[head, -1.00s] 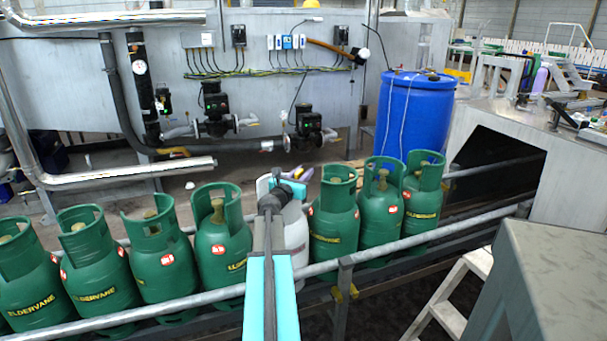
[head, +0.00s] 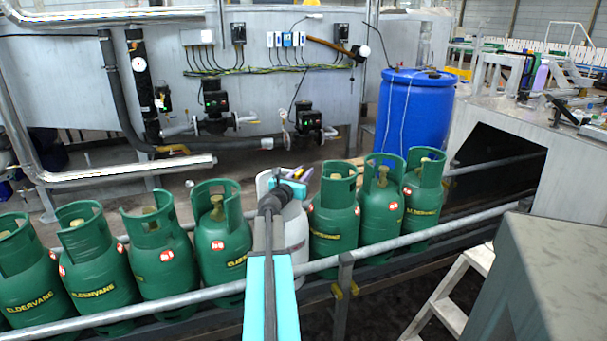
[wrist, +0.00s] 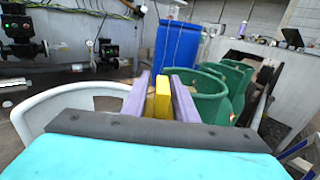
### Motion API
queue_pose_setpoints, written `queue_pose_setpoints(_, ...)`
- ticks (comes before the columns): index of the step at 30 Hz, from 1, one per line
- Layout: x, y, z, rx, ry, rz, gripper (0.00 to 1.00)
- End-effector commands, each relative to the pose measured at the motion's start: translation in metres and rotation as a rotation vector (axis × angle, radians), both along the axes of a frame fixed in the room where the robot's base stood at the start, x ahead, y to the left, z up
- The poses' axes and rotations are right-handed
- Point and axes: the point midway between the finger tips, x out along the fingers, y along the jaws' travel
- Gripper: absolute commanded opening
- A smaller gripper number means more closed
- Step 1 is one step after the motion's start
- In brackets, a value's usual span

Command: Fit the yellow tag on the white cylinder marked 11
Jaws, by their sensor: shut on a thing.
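The white cylinder (head: 297,228) stands in the row on the conveyor between green cylinders, partly hidden behind my arm. Its white collar shows left of my gripper in the head view and as a large curved rim (wrist: 58,96) at left in the wrist view. No number is readable on it. My gripper (head: 296,174) is above the white cylinder's top, right of the collar's left side. In the wrist view its purple fingers (wrist: 160,90) are shut on the yellow tag (wrist: 159,100), which stands upright between them. I cannot tell whether the tag touches the cylinder.
Green cylinders stand close on both sides, one at left (head: 221,240) and one at right (head: 333,215). A metal guard rail (head: 200,298) runs along the conveyor's near side. A blue drum (head: 414,112) stands behind, and a grey housing (head: 500,150) at the right.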

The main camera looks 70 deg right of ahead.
Motion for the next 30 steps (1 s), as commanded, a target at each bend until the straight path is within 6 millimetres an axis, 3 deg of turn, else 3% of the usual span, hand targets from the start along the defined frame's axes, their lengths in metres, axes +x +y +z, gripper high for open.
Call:
queue_pose_setpoints(4, 0.000, 0.000, -0.003, 0.000, 0.000, 0.000, 0.05)
queue_pose_setpoints(5, 0.000, 0.000, -0.003, 0.000, 0.000, 0.000, 0.28)
queue_pose_setpoints(9, 0.000, 0.000, -0.003, 0.000, 0.000, 0.000, 0.48)
queue_pose_setpoints(20, 0.000, 0.001, -0.003, 0.001, 0.000, 0.000, 0.48)
queue_pose_setpoints(30, 0.002, 0.023, -0.003, 0.001, 0.000, 0.002, 0.48)
